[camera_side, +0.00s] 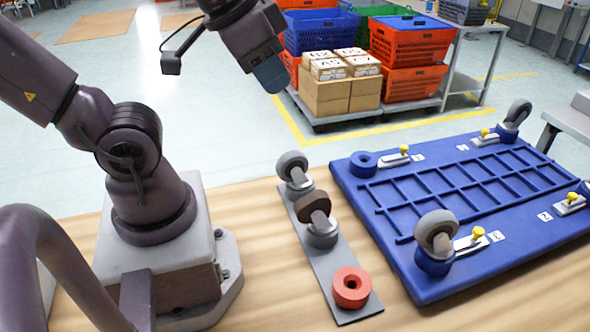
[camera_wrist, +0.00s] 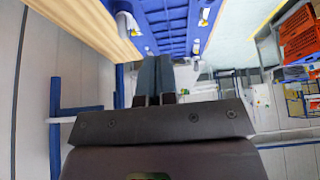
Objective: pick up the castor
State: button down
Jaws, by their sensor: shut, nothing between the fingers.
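A castor with a grey wheel (camera_side: 292,167) stands at the far end of a grey strip (camera_side: 334,268) on the table. A castor with a brown wheel (camera_side: 314,206) stands just in front of it on the same strip. Two more grey-wheeled castors stand on the blue board, one at its front corner (camera_side: 436,232) and one at its far right corner (camera_side: 517,113). My gripper (camera_side: 272,78) is high above the table, well clear of every castor. Its blue fingers are together and empty, also in the wrist view (camera_wrist: 155,75).
A red ring (camera_side: 352,288) sits at the strip's near end. The blue board (camera_side: 415,275) carries an empty blue ring (camera_side: 363,163) and several yellow-knobbed clamps. The wooden table (camera_side: 265,280) has free room left of the strip. Stacked totes (camera_side: 409,50) and boxes stand on a cart behind.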

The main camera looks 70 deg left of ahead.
jog(key=c, duration=0.6)
grip_release()
jog(key=n+g, duration=0.2)
jog(key=g, duration=0.4)
send_over(296, 164)
jog(key=a, duration=0.1)
notch_tip(296, 164, down, 15)
jog(key=shift+s+a+r, duration=0.1)
jog(key=shift+a, duration=0.05)
jog(key=shift+w+a, duration=0.15)
jog(key=shift+w, duration=0.2)
jog(key=shift+m, duration=0.3)
notch_tip(296, 164, down, 13)
jog(key=shift+r, duration=0.2)
